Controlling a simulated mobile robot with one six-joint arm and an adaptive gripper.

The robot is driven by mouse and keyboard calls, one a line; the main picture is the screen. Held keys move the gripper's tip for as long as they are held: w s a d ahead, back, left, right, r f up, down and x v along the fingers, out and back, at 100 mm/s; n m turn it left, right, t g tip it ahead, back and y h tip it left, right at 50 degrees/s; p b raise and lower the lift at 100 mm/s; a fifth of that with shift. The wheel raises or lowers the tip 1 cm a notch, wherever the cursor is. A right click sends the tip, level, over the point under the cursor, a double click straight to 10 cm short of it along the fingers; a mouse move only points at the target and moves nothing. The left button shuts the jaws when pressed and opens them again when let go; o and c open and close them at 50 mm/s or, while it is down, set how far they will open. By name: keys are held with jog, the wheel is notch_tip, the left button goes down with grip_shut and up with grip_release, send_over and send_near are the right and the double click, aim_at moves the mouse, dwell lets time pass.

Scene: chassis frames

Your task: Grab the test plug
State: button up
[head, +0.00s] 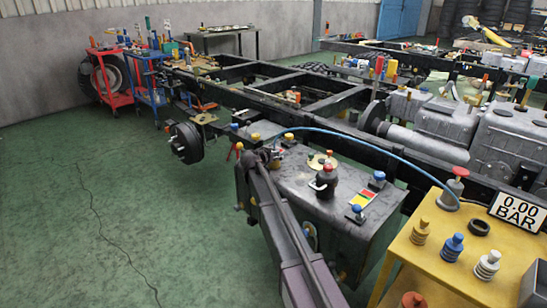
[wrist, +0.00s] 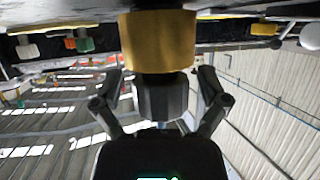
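In the wrist view, my gripper (wrist: 160,84) has its two dark fingers spread to either side of a plug (wrist: 157,42). The plug has a broad yellow-gold cylinder above and a narrower black faceted part (wrist: 160,98) below, between the fingers. The fingertips reach the lower edge of the gold part. A gap shows between the fingers and the black part; whether the tips press on the gold part cannot be told. In the head view, I cannot make out my fingers. Several coloured plugs, among them a yellow one (head: 420,231) and a blue one (head: 453,247), stand on a yellow cart.
The black chassis frame (head: 325,105) runs across the head view. A dark grey tank (head: 345,240) with plugs and fittings on top is nearby. Green floor is clear at left.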

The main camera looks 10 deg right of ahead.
jog(key=c, duration=0.9)
jog(key=shift+r, duration=0.15)
notch_tip(320, 180, up, 4)
jog(key=p, duration=0.3)
jog(key=shift+f+p, duration=0.25)
jog(key=shift+p, duration=0.1)
jog(key=s, duration=0.5)
jog(key=s+a+r+p, duration=0.1)
jog(key=s, duration=1)
jog(key=shift+a+r, duration=0.15)
jog(key=shift+a, duration=0.2)
